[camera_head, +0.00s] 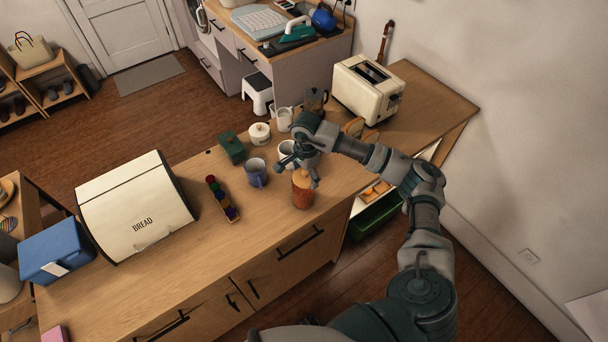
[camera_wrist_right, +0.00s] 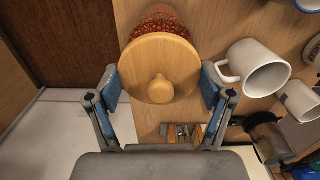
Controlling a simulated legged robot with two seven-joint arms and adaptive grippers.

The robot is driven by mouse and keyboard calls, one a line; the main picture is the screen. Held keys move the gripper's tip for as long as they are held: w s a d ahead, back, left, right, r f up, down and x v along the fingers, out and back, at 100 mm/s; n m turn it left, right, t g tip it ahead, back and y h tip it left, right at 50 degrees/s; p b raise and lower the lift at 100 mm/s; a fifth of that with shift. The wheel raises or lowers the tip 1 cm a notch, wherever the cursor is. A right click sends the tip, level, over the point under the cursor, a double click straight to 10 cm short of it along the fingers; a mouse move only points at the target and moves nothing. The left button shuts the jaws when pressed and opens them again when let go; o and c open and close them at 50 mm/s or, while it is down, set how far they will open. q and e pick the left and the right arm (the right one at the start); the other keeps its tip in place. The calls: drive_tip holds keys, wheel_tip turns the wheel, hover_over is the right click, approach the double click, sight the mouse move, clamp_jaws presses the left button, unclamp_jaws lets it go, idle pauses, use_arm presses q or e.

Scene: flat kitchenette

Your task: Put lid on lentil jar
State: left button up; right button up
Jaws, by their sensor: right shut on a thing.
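The lentil jar (camera_head: 303,197) stands upright near the front edge of the wooden counter, with reddish-brown lentils inside. The round wooden lid (camera_head: 301,177) is at the jar's top. In the right wrist view the lid (camera_wrist_right: 160,65) fills the space between the fingers, knob facing the camera, and lentils (camera_wrist_right: 158,25) show past its far edge. My right gripper (camera_head: 304,172) comes from above, shut on the lid; it also shows in the right wrist view (camera_wrist_right: 160,88). I cannot tell whether the lid is fully seated. My left gripper is not in view.
A blue mug (camera_head: 256,174) and a white mug (camera_head: 288,150) stand close by the jar; the white mug also shows in the right wrist view (camera_wrist_right: 257,68). A bread box (camera_head: 135,205), a tray of coloured items (camera_head: 222,199) and a toaster (camera_head: 367,88) share the counter.

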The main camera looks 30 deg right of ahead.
drive_tip(key=shift+d, duration=0.15)
drive_tip(key=shift+a, duration=0.6)
drive_tip(key=shift+a+r, duration=0.15)
drive_tip(key=shift+a, duration=0.1)
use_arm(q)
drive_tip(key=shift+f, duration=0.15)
use_arm(e)
drive_tip(key=shift+d, duration=0.1)
drive_tip(key=o, duration=0.7)
drive_tip(key=shift+d, duration=0.15)
drive_tip(key=o, duration=0.3)
drive_tip(key=shift+d, duration=0.15)
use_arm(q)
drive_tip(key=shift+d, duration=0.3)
use_arm(e)
drive_tip(key=shift+o, duration=0.2)
